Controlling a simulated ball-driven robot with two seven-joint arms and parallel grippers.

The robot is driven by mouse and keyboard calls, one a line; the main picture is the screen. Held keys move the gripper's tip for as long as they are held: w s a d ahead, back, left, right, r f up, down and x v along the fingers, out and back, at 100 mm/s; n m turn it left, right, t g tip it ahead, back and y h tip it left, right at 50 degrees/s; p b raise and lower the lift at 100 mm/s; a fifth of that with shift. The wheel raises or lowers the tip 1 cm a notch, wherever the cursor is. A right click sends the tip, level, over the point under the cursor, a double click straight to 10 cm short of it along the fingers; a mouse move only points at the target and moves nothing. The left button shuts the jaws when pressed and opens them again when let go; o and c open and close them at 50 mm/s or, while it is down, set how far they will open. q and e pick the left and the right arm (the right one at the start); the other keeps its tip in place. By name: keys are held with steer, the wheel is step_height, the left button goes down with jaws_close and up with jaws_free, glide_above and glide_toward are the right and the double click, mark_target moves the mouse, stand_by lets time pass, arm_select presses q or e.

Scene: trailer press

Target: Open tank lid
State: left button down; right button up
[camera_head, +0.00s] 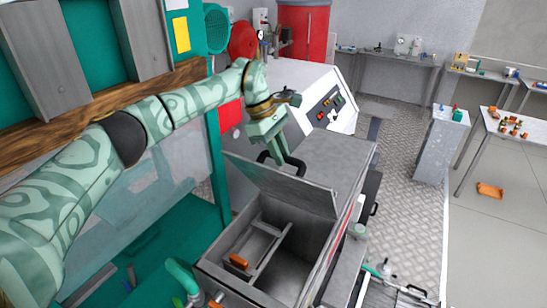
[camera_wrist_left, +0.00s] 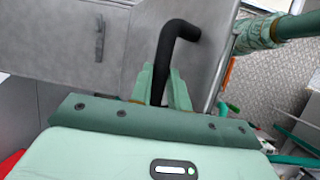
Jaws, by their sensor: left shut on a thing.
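The grey metal tank (camera_head: 290,268) stands in the lower middle of the head view with its inside showing. Its lid (camera_head: 285,188) is tilted up at the back of the opening. A black bent handle (camera_head: 297,165) is on the lid. My left gripper (camera_head: 284,156) is at the lid's upper edge, shut on this handle. In the left wrist view the black handle (camera_wrist_left: 175,45) stands between the two green fingers, with the grey lid surface (camera_wrist_left: 130,50) behind it.
Inside the tank is a metal frame with an orange piece (camera_head: 239,261). A control box with buttons (camera_head: 325,107) stands behind the tank. A grey pedestal (camera_head: 440,145) and a white table (camera_head: 515,130) stand at right. The tread-plate floor (camera_head: 405,165) between is mostly clear.

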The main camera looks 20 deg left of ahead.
arm_select(q)
steer(key=shift+f, duration=0.45)
steer(key=c, duration=1.3)
jaws_free()
steer(key=shift+w, duration=0.15)
steer(key=shift+w+r, duration=0.15)
steer(key=shift+r, duration=0.15)
steer(key=shift+a+r, duration=0.15)
steer(key=shift+r, duration=0.1)
steer(key=v, duration=0.2)
steer(key=b+v, duration=0.2)
steer(key=v, duration=0.1)
steer(key=shift+w+a+r, duration=0.15)
steer(key=shift+w+r, duration=0.1)
steer(key=shift+w, duration=0.05)
steer(key=v, duration=0.9)
steer(key=shift+s+r, duration=0.15)
steer(key=shift+r, duration=0.25)
arm_select(e)
steer(key=shift+w+f, duration=0.25)
steer(key=shift+f, duration=0.75)
